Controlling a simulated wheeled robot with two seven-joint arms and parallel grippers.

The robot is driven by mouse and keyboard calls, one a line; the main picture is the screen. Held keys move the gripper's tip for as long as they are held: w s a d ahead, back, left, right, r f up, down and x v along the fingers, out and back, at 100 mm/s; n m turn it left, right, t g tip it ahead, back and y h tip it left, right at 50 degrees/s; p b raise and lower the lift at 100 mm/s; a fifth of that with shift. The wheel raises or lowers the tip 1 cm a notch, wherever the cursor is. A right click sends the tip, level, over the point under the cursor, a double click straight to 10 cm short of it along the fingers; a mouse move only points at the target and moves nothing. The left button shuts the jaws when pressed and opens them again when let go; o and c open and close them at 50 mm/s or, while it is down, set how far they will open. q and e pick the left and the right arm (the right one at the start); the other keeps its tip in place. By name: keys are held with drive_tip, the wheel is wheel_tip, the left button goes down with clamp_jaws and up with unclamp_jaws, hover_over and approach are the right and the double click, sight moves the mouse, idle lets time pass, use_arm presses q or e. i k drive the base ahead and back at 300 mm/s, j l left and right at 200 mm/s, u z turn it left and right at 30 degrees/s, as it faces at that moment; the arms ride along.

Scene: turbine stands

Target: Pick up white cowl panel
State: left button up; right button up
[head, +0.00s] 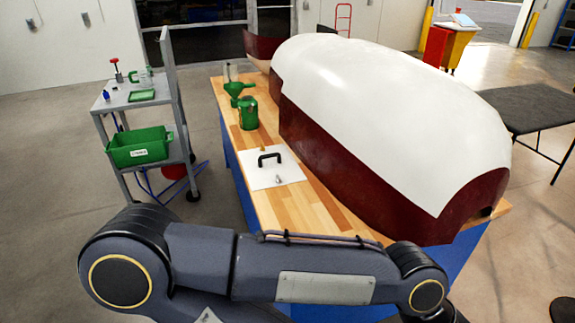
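A flat white square panel (260,175) lies on the wooden tabletop (285,207), left of a large white and dark-red rounded cowl (390,100). The panel carries a black arched handle (270,158) standing up near its middle. A small metallic latch or knob (278,179) sits near its front edge. The panel is fully visible and apart from my arm. One of my arms crosses the bottom of the head view, in front of the table. Neither gripper shows in the head view.
A green can (248,113) and a green funnel-like item (237,90) stand on the table behind the panel. A grey cart (120,108) with a green bin (138,150) stands at left. A dark table (535,108) stands at right. Floor between cart and table is narrow.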

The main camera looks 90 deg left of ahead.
sight(261, 168)
drive_tip(key=k+j+u, duration=0.1)
drive_tip(key=u, duration=2.95)
drive_tip(key=j+u, duration=0.35)
drive_tip(key=i+j+u, duration=0.2)
drive_tip(key=u, duration=0.2)
drive_tip(key=i+j, duration=0.9)
drive_tip(key=i+z, duration=0.4)
drive_tip(key=i, duration=0.2)
drive_tip(key=i+j+z, duration=0.2)
drive_tip(key=i+z, duration=0.15)
drive_tip(key=i, duration=0.25)
drive_tip(key=i+z, duration=0.15)
drive_tip(key=z, duration=0.3)
drive_tip(key=i+z, duration=0.2)
drive_tip(key=z, duration=0.3)
drive_tip(key=i+z, duration=0.15)
drive_tip(key=z, duration=0.3)
drive_tip(key=i+z, duration=0.15)
drive_tip(key=z, duration=0.2)
drive_tip(key=i+z, duration=0.2)
drive_tip(key=z, duration=0.2)
drive_tip(key=i+z, duration=0.15)
drive_tip(key=z, duration=0.2)
